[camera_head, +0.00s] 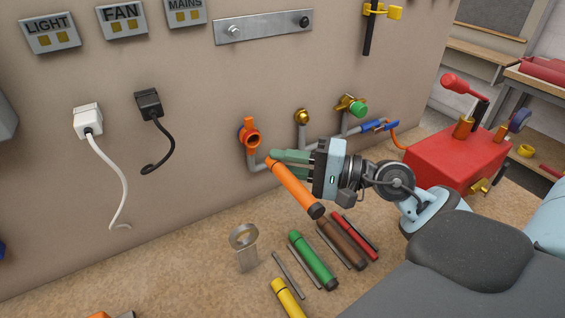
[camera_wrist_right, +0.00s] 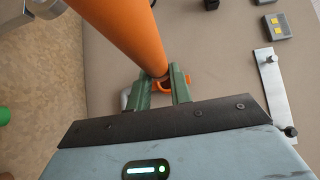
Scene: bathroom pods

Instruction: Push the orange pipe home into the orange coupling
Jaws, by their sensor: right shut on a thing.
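The orange coupling (camera_head: 250,135) is fixed low on the wall, on a grey pipe elbow, with its mouth facing out. My right gripper (camera_head: 278,162) is just to its lower right, its green fingers shut on the orange pipe (camera_head: 293,188). The pipe is tilted, its upper end close to the coupling and its dark-capped end down to the right. In the head view the upper end looks apart from the mouth. In the right wrist view the pipe (camera_wrist_right: 125,30) runs between the fingers (camera_wrist_right: 160,88), largely hiding the coupling (camera_wrist_right: 163,86) behind it. My left gripper is not in view.
A brass fitting (camera_head: 302,117) and green-capped valve (camera_head: 356,108) are right of the coupling. A red box (camera_head: 455,160) stands right.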

